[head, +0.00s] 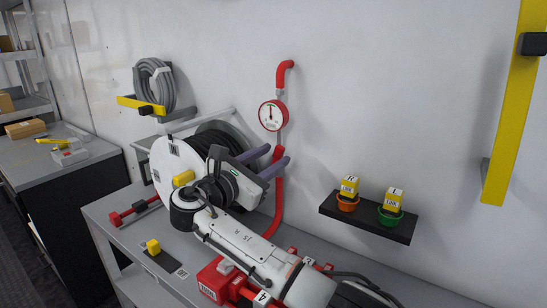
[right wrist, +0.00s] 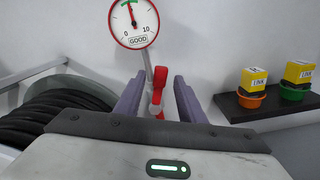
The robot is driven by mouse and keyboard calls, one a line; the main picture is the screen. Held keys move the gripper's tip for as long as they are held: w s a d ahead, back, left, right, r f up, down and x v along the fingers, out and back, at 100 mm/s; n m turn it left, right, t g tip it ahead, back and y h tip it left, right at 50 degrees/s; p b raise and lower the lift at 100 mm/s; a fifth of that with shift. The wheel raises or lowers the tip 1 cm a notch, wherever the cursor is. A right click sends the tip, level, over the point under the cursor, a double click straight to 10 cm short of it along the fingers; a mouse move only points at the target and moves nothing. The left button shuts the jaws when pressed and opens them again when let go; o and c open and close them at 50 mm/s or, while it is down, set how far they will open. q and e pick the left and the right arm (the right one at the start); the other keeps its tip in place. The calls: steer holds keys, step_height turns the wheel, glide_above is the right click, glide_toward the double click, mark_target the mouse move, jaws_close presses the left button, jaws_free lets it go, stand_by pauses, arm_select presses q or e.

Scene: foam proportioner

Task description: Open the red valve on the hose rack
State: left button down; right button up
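The red valve (right wrist: 158,86) is a small red lever on the vertical pipe below the gauge. In the right wrist view it appears between my two finger pads; I cannot tell how deep between them it is. In the head view a red part of it (head: 278,153) shows beside the fingers. My right gripper (head: 269,160) is open, with its purple fingers pointing at the pipe; it also shows in the right wrist view (right wrist: 158,100). No grip on the lever is visible. The hose rack's reel (head: 176,160) with black hose is left of the gripper, partly hidden by my arm. My left gripper is out of view.
A round gauge (head: 272,115) sits just above the valve. A black shelf (head: 368,220) with orange and green cups and yellow blocks is on the wall at right. A grey coiled hose (head: 154,84) hangs at left. Red equipment (head: 222,280) stands on the bench below my arm.

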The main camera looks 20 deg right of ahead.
steer(key=b+v, duration=0.1)
steer(key=v, duration=0.8)
